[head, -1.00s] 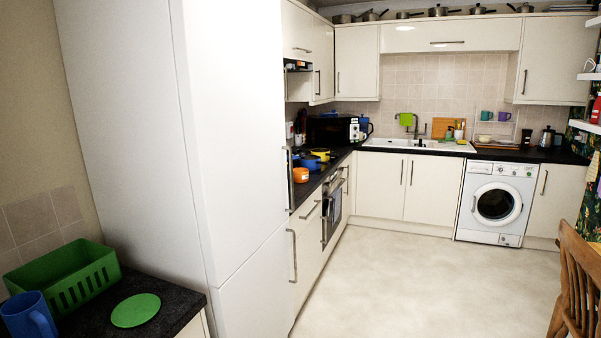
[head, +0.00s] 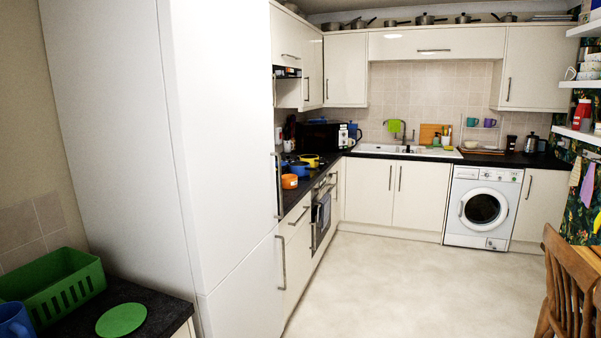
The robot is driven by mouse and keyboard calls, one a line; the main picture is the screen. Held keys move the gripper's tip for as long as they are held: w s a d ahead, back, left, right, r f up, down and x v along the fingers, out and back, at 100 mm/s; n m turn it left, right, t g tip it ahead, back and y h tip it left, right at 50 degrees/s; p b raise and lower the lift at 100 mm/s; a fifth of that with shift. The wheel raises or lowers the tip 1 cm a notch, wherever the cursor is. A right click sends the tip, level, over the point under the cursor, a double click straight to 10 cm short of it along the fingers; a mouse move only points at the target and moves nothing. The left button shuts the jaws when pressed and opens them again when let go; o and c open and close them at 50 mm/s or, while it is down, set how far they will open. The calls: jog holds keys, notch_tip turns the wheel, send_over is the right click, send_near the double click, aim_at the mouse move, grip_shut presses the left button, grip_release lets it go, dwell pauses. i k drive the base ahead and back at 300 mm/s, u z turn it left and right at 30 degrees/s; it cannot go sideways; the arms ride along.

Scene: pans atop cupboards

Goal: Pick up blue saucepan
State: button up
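A small blue saucepan (head: 299,169) stands on the hob on the left-hand worktop, far from me. It is partly hidden behind an orange pot (head: 289,181). A yellow pan (head: 308,160) is close beside it. The pans are small in the picture, so the blue one's handle is hard to make out. My gripper is not in view.
A tall white cupboard (head: 215,150) stands at near left, beside a dark counter with a green basket (head: 65,290), green disc (head: 121,320) and blue mug (head: 14,320). A wooden chair (head: 565,290) is at right. The pale floor (head: 400,290) between is clear.

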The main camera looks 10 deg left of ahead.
aim_at(302, 168)
jog(key=z, duration=0.7)
jog(key=i, duration=6.5)
